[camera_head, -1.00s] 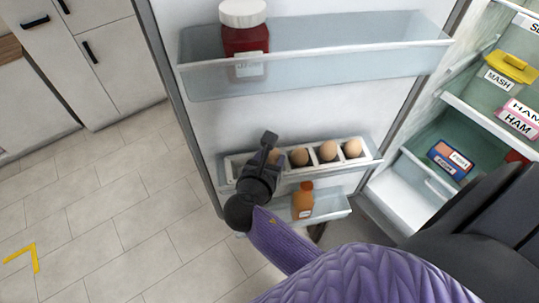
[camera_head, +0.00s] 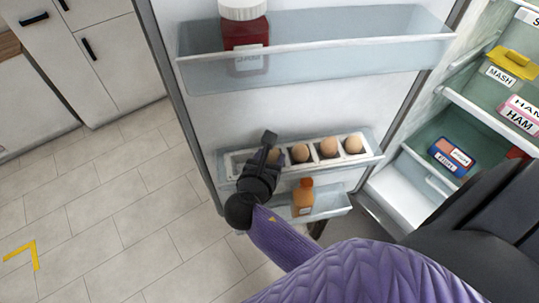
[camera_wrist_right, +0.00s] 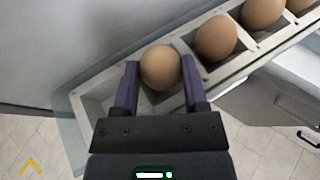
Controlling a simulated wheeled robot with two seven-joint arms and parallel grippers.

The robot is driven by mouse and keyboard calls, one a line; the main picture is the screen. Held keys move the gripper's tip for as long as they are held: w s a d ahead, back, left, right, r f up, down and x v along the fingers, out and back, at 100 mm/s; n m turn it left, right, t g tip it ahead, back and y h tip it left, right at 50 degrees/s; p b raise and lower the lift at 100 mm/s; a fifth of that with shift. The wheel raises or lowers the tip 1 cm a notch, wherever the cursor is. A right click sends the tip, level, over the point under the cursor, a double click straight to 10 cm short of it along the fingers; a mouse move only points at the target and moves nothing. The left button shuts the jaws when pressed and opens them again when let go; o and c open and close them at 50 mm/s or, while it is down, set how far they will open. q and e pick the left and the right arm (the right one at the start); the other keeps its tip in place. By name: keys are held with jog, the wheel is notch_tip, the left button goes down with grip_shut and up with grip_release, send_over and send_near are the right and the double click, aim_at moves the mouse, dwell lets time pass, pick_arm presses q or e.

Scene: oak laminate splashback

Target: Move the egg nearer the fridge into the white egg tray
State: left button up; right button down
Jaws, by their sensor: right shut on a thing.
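The white egg tray (camera_head: 238,161) sits on a fridge door shelf. Several brown eggs stand in a row in its cups; the end one at the right (camera_head: 353,144) is closest to the fridge interior in the head view. My right gripper (camera_head: 269,149) is at the left part of the tray, shut on an egg (camera_wrist_right: 161,67). In the right wrist view that egg is between the two purple fingers (camera_wrist_right: 160,83), over or in a tray cup; I cannot tell whether it rests on the bottom. An empty cup (camera_wrist_right: 98,107) lies to its left. My left gripper is not in view.
The upper door shelf (camera_head: 310,60) holds a jam jar (camera_head: 245,40). An orange bottle (camera_head: 303,196) stands on the lower door shelf below the tray. The open fridge (camera_head: 450,130) at right holds labelled packages. Tiled floor (camera_head: 110,200) is clear at the left.

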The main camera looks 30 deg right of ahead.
jog(key=shift+f, duration=0.3)
jog(key=shift+c, duration=0.2)
grip_release()
